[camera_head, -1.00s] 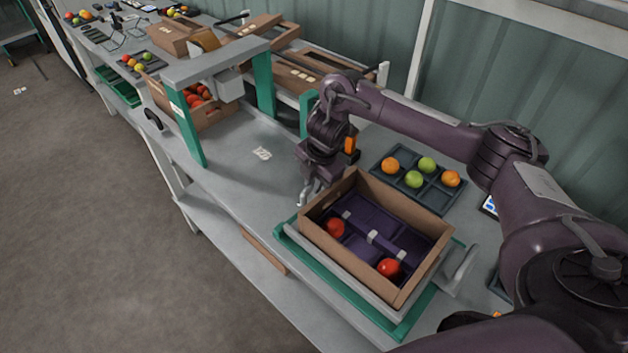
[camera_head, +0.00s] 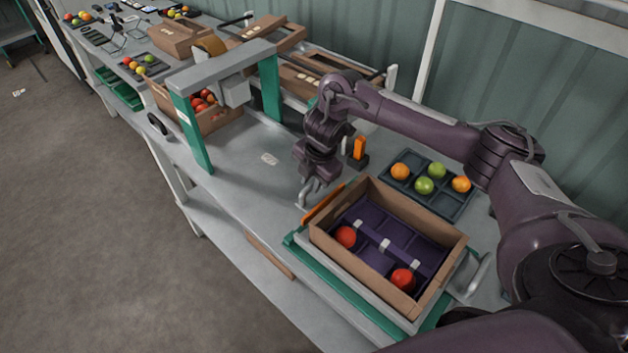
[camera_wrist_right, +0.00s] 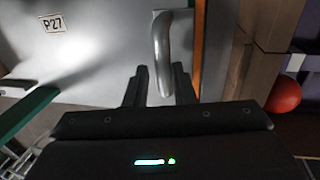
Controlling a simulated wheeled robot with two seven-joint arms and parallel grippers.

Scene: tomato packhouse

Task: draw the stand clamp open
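The stand (camera_head: 345,290) is a grey tray on a green frame with a cardboard crate (camera_head: 440,265) on it. At its far-left end an orange strip (camera_head: 322,203) shows beside the crate. The clamp's bent metal handle (camera_wrist_right: 160,50) shows in the right wrist view, with the orange strip (camera_wrist_right: 199,45) to its right. My right gripper (camera_head: 310,190) is at this handle; in the wrist view its fingers (camera_wrist_right: 160,88) are apart, with the handle's end between them and gaps visible. Contact cannot be told. My left gripper is not in view.
Another metal handle (camera_head: 478,274) is at the stand's right end. A dark fruit tray (camera_head: 456,203) lies behind the crate. A grey-green arch (camera_head: 190,130) stands further left. The bench around the P27 label (camera_head: 269,158) is clear.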

